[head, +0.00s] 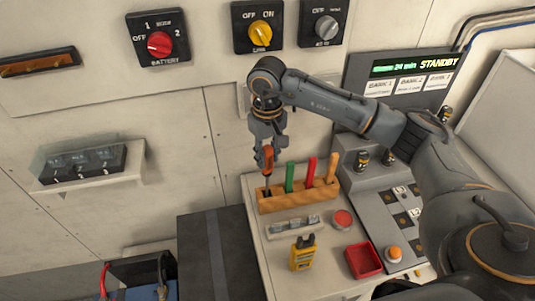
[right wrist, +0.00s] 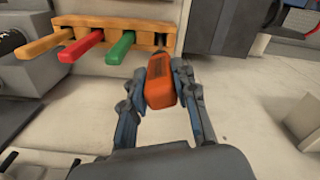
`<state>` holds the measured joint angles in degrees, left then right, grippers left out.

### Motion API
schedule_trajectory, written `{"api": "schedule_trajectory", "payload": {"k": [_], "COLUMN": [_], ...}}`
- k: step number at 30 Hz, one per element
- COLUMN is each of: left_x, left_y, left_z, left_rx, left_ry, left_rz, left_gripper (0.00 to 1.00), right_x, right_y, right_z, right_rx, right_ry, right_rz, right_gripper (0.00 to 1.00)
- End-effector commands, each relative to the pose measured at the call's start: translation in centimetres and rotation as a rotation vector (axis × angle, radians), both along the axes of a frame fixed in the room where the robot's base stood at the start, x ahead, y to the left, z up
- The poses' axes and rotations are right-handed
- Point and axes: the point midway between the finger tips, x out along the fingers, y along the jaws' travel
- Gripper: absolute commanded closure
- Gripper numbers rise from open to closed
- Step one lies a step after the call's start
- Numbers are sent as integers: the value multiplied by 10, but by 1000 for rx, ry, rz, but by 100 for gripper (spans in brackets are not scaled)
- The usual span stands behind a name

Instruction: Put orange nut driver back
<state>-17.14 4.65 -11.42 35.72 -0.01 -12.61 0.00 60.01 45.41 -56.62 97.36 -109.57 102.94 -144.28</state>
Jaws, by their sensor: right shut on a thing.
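The orange nut driver (head: 268,155) is held upright, handle up, between the fingers of my right gripper (head: 267,145). Its handle (right wrist: 160,88) also shows between the two fingers in the right wrist view. Its dark shaft points down at the left end of the wooden rack (head: 290,203), by an empty slot. I cannot tell whether the tip is inside the slot. The rack (right wrist: 110,28) holds a green (head: 289,178), a red (head: 310,172) and a yellow-orange driver (head: 332,168) in a row to the right. My left gripper is not in view.
The rack stands on a pale bench with a yellow meter (head: 302,254), a red tray (head: 363,260) and a red button (head: 342,219). A control panel (head: 400,215) is to the right. Rotary switches (head: 257,27) line the wall above.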

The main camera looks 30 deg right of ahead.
Motion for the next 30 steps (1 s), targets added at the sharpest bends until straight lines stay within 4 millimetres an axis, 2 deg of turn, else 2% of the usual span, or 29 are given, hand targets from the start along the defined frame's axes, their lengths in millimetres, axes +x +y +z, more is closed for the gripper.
{"api": "schedule_trajectory", "payload": {"k": [3,14,15,17,18,29,30], "left_x": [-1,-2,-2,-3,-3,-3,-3], "left_y": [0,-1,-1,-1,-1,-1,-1], "left_z": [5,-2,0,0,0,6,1], "left_rx": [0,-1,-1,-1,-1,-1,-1], "left_ry": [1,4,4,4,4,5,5], "left_rz": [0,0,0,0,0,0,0], "left_gripper": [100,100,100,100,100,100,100], "right_x": [0,0,0,0,0,0,1], "right_y": [0,0,0,0,0,0,0], "right_z": [-8,-13,-12,-11,-11,-7,-6], "right_rx": [0,0,0,0,0,0,1], "right_ry": [0,-3,-2,-2,-1,-2,-5], "right_rz": [1,1,1,1,1,1,1], "right_gripper": [100,100,63,51,49,49,49]}}
